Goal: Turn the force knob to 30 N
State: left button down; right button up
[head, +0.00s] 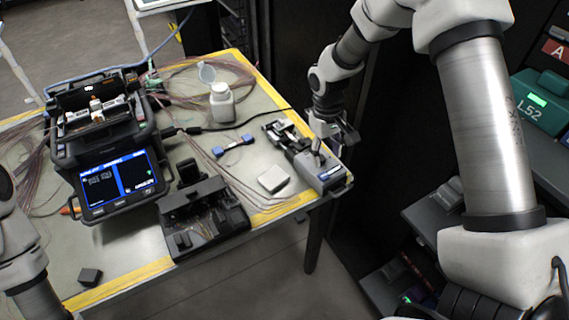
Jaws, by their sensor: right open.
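A grey bench device (302,160) with a small display on its front face (331,172) stands at the right corner of the table. My right gripper (328,146) is open over the right part of this device, pointing down. The gripper and its fingers cover part of the device's top. I cannot make out the force knob or its setting at this size, and I cannot tell whether a finger touches the device. My left arm shows at the left edge, but its gripper is out of view.
A fusion splicer (110,150) with a lit screen stands at the left on the table. Green-labelled bins (540,100) stand right.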

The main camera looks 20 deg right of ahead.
jog(key=shift+t, duration=0.6)
jog(key=w+r, duration=0.1)
jog(key=r, duration=0.1)
jog(key=w+r, duration=0.1)
jog(key=shift+w+r+b, duration=0.35)
jog(key=shift+w+d, duration=0.1)
jog(key=shift+d, duration=0.05)
notch_tip(320, 180, down, 8)
jog(key=shift+r+p, duration=0.25)
jog(key=shift+p, duration=0.15)
grip_shut()
